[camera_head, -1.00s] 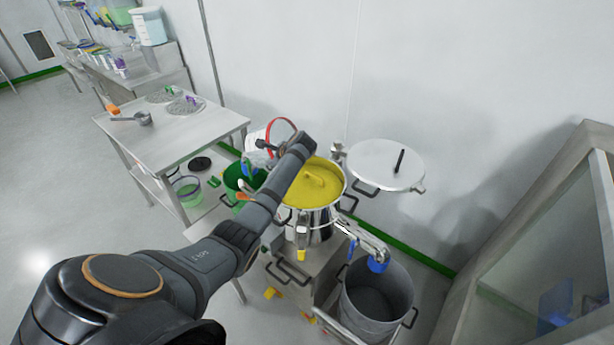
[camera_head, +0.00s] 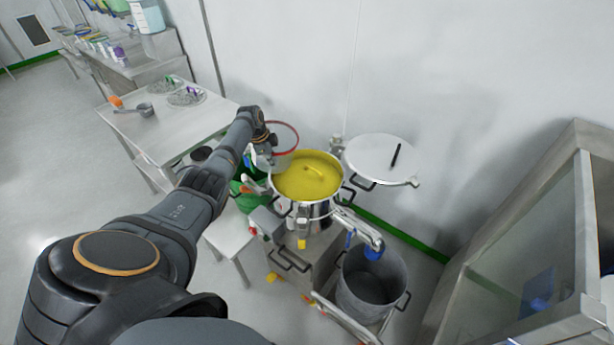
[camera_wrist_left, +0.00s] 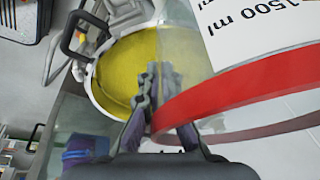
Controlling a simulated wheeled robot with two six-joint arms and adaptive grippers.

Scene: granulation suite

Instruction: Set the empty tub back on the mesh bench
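The tub is see-through with a red rim (camera_head: 296,128) in the head view. In the left wrist view it fills the upper right, with a white "1500 ml" label (camera_wrist_left: 255,25) and its red rim (camera_wrist_left: 235,88). My left gripper (camera_wrist_left: 153,88) is shut on the rim and holds the tub beside the yellow-filled steel pot (camera_head: 308,178). The left gripper also shows in the head view (camera_head: 268,150), partly hiding the tub. A steel bench (camera_head: 165,128) with round mesh discs (camera_head: 187,96) on it stands at the left. My right gripper is not in view.
A scoop (camera_head: 146,109) and an orange item (camera_head: 115,101) lie at the bench's left end; its front middle is bare. An open steel bin (camera_head: 372,285) is below. A wall runs behind.

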